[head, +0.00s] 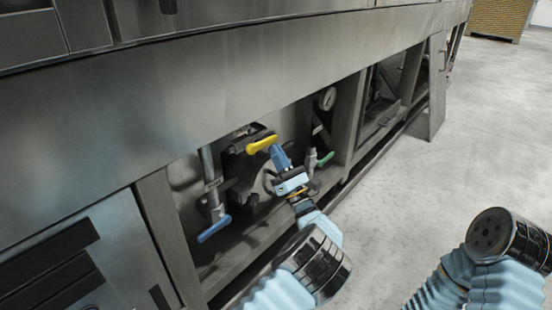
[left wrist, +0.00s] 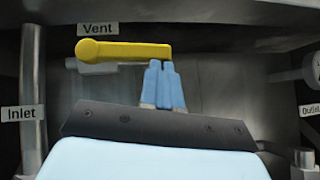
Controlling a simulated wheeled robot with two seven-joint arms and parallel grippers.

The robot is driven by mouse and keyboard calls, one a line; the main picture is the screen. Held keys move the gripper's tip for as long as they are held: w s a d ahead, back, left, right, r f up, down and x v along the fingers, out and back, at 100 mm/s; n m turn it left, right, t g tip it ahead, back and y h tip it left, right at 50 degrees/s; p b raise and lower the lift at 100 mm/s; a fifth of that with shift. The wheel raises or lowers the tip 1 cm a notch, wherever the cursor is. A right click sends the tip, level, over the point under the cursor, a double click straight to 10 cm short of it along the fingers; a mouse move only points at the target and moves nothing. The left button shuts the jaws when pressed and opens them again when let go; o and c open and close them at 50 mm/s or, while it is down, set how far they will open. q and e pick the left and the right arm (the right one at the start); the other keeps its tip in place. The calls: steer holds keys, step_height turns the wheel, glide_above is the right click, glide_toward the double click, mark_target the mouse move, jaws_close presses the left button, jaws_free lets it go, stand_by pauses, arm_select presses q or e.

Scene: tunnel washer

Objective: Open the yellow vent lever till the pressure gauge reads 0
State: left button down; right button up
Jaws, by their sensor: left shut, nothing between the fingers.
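The yellow vent lever (head: 262,144) is inside the open bay of the washer in the head view. In the left wrist view the lever (left wrist: 122,51) lies nearly level under a label reading "Vent". My left gripper (head: 281,158) has its blue fingers together and empty. In the left wrist view its fingertips (left wrist: 162,66) are close to the lever's right end; I cannot tell whether they touch. The pressure gauge (head: 327,98) is on the bay's right side, its reading too small to make out. My right gripper is not in view; only part of that arm shows.
A blue-handled valve (head: 214,229) is at the bay's left and a green-handled one (head: 325,159) to the right. "Inlet" (left wrist: 24,113) and "Outlet" (left wrist: 310,110) labels flank the lever. The steel panel (head: 200,90) overhangs the bay. The floor (head: 475,130) at right is clear.

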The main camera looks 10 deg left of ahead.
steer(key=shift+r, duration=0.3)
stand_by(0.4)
